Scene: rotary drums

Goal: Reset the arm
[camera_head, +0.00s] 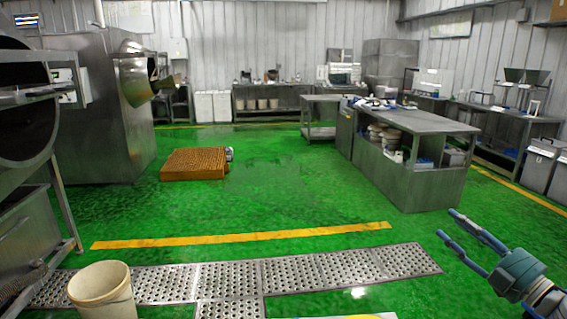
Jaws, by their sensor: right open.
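My right gripper (446,223) shows at the lower right, with its arm coming in from the right edge. Its two long blue fingers point up and to the left and stand apart, with nothing between them. It hangs over the green floor, clear of the grey workbench (428,190) behind it. My left gripper is not in view.
Steel drum machines (98,115) stand along the left. A cream bucket (102,291) is at the lower left, beside a perforated metal floor grate (330,269). A brown pallet (194,164) lies farther back.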

